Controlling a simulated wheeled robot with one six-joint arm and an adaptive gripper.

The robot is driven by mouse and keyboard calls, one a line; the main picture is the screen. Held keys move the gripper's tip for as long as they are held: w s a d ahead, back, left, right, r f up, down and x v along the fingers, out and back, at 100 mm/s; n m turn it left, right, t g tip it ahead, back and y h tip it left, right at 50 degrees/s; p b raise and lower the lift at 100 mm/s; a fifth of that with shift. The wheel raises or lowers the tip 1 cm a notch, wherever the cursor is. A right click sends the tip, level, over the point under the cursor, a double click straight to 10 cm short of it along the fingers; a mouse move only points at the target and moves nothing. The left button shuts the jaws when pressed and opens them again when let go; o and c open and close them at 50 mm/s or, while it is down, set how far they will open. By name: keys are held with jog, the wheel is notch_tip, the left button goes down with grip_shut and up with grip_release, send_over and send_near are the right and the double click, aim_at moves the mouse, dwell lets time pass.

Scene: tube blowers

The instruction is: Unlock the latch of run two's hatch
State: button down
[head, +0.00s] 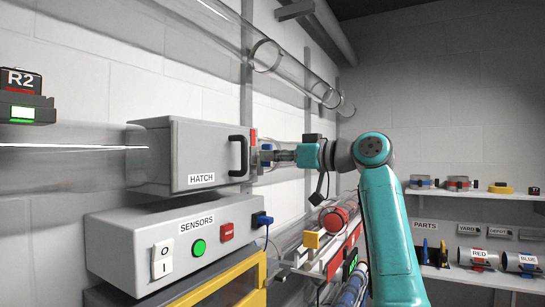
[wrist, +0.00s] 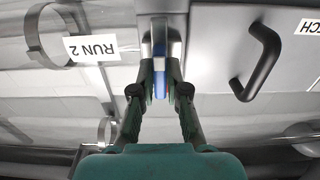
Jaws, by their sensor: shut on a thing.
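The hatch (head: 205,150) is a grey box on run two's clear tube, with a black handle (head: 238,156); it appears shut. Its edge and handle (wrist: 258,62) also show at the right of the wrist view. A blue latch lever (wrist: 160,78) in a grey bracket sits beside the hatch's edge. My gripper (wrist: 160,66) is shut on this lever, one finger on each side. In the head view my gripper (head: 272,156) reaches in from the right at the hatch's right side, with little of the lever visible. A small red mark (head: 253,137) shows there.
The SENSORS box (head: 165,245) with switches and a blue plug (head: 263,219) stands below the hatch. A RUN 2 label (wrist: 92,46) appears upside down on the tube. Parts shelves (head: 470,270) stand at the right. Another clear tube (head: 290,65) passes above.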

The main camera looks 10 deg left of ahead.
jog(key=c, duration=1.2)
grip_release()
jog(key=shift+d, duration=0.1)
jog(key=v, duration=1.1)
jog(key=shift+s+d, duration=0.15)
jog(key=shift+d, duration=0.25)
